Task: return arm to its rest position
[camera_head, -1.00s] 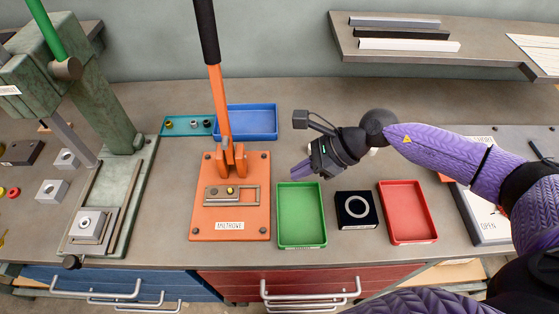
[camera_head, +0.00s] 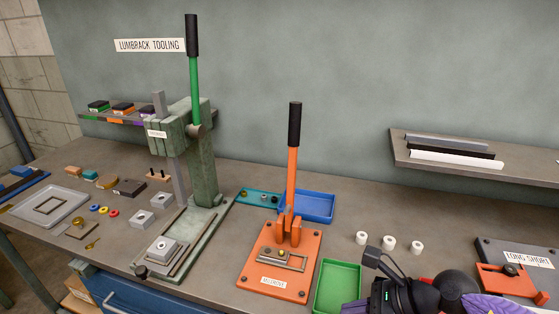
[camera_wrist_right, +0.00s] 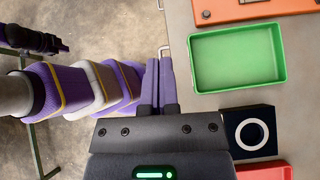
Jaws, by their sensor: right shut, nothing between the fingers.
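My right arm comes in at the bottom right of the head view, with its dark wrist (camera_head: 405,295) at the lower edge, in front of the bench beside the green tray. In the right wrist view the right gripper's two purple fingers (camera_wrist_right: 159,82) are together, with nothing between them. The fingers are over the floor just off the bench's front edge, to the left of the green tray (camera_wrist_right: 238,58). In the head view the fingers are mostly cut off by the lower edge.
The orange press (camera_head: 280,262) and green fly press (camera_head: 203,165) stand on the bench (camera_head: 225,245). A blue tray (camera_head: 308,207), several white rings (camera_head: 389,243) and a wall shelf (camera_head: 470,165) are behind. A black block with a white ring (camera_wrist_right: 250,133) and red tray (camera_wrist_right: 265,171) lie near the gripper.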

